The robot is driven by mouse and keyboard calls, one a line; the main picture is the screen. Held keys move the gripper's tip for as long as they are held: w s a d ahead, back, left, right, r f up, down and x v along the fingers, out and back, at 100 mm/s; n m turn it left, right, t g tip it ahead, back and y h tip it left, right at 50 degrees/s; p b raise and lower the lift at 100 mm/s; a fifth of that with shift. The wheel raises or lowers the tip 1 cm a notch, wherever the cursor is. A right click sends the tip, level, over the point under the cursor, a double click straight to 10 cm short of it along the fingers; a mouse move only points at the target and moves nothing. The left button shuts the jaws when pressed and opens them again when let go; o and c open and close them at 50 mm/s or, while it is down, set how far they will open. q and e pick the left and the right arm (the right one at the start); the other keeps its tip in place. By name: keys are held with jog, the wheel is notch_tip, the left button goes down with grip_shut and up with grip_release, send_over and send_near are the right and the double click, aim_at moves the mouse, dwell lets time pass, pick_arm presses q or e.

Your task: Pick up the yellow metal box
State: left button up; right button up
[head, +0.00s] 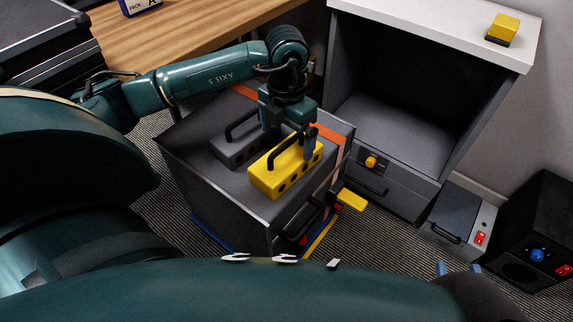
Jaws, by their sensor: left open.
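The yellow metal box (284,174) with a black handle on top and dark round holes along its side sits on top of the dark grey cabinet (190,154). My left gripper (289,138) points down just over the far part of the yellow box, close to its handle. Its fingers are apart. One finger is near the far end of the handle; I cannot tell whether it touches. The box still rests on the cabinet top.
A grey box with a black handle (232,152) stands right beside the yellow one, to its left. An open-fronted grey cabinet (405,125) stands behind right, with a small yellow block (503,28) on its white top. A wooden table (185,30) is at the upper left.

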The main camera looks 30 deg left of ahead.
aim_at(287, 155)
pick_arm(q)
notch_tip(287, 155, down, 3)
jog(key=shift+r, duration=0.2)
notch_tip(287, 155, down, 5)
jog(key=shift+s+d+r+b, duration=0.1)
jog(key=shift+s+r+b, duration=0.1)
jog(key=shift+b, duration=0.8)
jog(key=shift+f, duration=0.2)
pick_arm(e)
jog(key=shift+a+r+n+t+y, duration=0.1)
jog(key=shift+a+n+t+y, duration=0.4)
jog(key=shift+t+y, duration=0.2)
pick_arm(q)
jog(key=c, duration=1.5)
jog(key=shift+w+r, duration=0.1)
jog(key=shift+c, duration=0.4)
pick_arm(e)
jog(key=shift+d, duration=0.1)
